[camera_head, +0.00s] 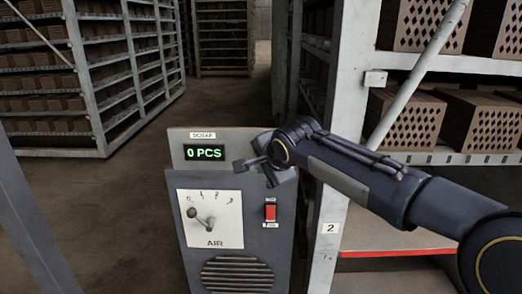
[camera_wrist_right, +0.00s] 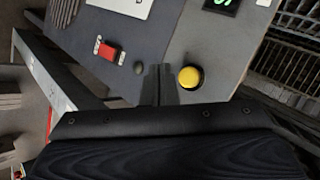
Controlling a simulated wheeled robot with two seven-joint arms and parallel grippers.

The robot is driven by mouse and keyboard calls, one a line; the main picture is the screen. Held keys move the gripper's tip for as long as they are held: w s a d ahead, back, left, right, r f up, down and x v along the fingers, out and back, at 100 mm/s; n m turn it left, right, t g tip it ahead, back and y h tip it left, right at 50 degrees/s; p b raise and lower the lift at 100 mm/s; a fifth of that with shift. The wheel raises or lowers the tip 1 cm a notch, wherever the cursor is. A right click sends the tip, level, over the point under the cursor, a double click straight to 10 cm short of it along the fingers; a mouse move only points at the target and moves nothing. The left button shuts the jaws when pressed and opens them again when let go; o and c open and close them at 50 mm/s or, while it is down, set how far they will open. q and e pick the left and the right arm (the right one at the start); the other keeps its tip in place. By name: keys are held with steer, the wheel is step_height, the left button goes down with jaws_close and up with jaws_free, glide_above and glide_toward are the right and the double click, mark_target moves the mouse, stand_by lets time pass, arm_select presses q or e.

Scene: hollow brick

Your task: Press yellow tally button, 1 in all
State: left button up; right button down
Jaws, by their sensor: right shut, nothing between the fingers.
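The yellow button (camera_wrist_right: 190,77) is a round dome on the sloped grey panel in the right wrist view. In the head view it does not show; my right gripper and wrist cover that part of the panel. My right gripper (camera_head: 258,167) is in front of the upper right of the control box (camera_head: 183,255). Its closed fingers (camera_wrist_right: 158,78) are just beside the yellow button in the wrist view, with nothing between them. Whether they touch the panel I cannot tell. The green tally display (camera_head: 204,154) reads "0 PCS" under a label "SCRAP". My left gripper is not in view.
The box front carries an AIR lever dial (camera_head: 212,219), a red rocker switch (camera_head: 270,212) and a slotted grille (camera_head: 237,273). A rack post (camera_head: 344,120) with brick shelves stands close right; the aisle (camera_head: 130,170) at left is clear.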

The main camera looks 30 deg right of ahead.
steer(key=shift+w+d+p, duration=0.25)
steer(key=shift+w+d, duration=0.3)
steer(key=shift+w, duration=0.3)
steer(key=shift+w+d+p, duration=0.25)
steer(key=shift+w+d, duration=0.25)
steer(key=shift+w, duration=0.35)
stand_by(0.8)
steer(key=shift+w+d, duration=0.2)
steer(key=shift+w, duration=0.15)
steer(key=shift+w+d, duration=0.3)
steer(key=shift+w, duration=0.1)
stand_by(0.8)
steer(key=shift+s, duration=0.1)
steer(key=shift+s+a+b, duration=0.5)
steer(key=shift+s, duration=0.2)
